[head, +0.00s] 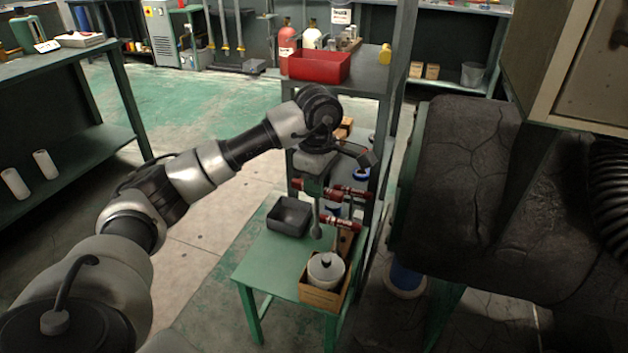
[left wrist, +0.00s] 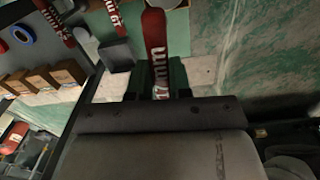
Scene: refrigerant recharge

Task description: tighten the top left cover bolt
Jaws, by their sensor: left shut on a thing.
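My left gripper (head: 316,184) is over the small green table and points down. It is shut on a red-handled wrench; the grey end of this wrench (head: 316,226) hangs below the fingers in the head view. In the left wrist view the red handle (left wrist: 154,40) lies between the two dark green fingers (left wrist: 158,76), with white print reading mm and what looks like 17. Two more red wrenches (head: 350,192) (head: 343,223) are beside the gripper, apparently on a rack. I cannot make out the top left cover bolt in either view. My right gripper is not in view.
The green table (head: 255,262) carries a dark grey tray (head: 289,217) and a cardboard box (head: 322,298) with a white pot. A large dark cracked cylinder (head: 460,190) fills the right side. A shelf with a red bin (head: 320,66) stands behind. The floor left of the table is clear.

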